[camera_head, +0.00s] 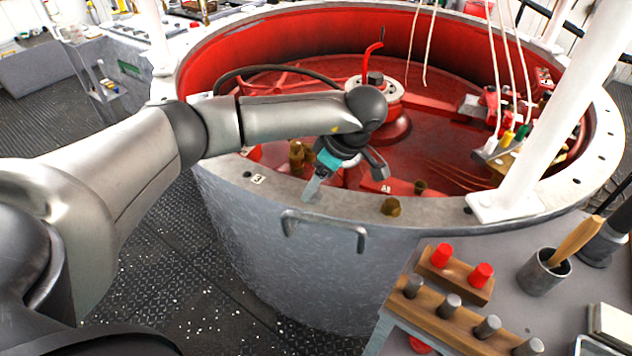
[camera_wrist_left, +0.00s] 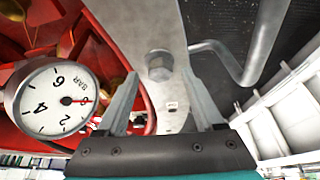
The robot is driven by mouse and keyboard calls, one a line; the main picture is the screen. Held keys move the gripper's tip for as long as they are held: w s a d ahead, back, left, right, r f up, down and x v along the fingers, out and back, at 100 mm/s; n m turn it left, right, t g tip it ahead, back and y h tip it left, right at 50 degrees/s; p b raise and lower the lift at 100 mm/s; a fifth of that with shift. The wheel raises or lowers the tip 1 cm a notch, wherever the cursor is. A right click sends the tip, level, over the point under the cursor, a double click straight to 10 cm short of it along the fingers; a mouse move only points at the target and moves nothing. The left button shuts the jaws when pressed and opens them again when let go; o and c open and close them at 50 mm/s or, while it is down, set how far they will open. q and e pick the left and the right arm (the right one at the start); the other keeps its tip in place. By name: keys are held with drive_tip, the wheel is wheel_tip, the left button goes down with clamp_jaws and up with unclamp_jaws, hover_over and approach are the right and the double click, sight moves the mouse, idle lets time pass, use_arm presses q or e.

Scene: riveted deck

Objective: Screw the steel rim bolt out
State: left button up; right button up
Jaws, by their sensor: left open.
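The steel rim bolt (camera_wrist_left: 159,66) has a hex head and sits on the grey rim (camera_wrist_left: 135,25) in the left wrist view. My left gripper (camera_wrist_left: 161,80) is open, with one finger on each side of the bolt in that picture. The fingers look apart from the head; I cannot tell how far above it they are. In the head view my left gripper (camera_head: 313,187) is over the near rim of the large round vessel (camera_head: 270,220), and the bolt is hidden there. My right gripper is not in view.
A pressure gauge (camera_wrist_left: 52,97) stands close to the left finger. A bent handle (camera_head: 325,228) sticks out from the vessel wall below my gripper. A wooden rack (camera_head: 440,322) with several pegs is at the front right.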

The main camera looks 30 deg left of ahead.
use_arm(q)
drive_tip(key=p+v, duration=0.2)
drive_tip(key=v, duration=1.2)
drive_tip(key=shift+r, duration=0.15)
drive_tip(key=shift+d, duration=0.15)
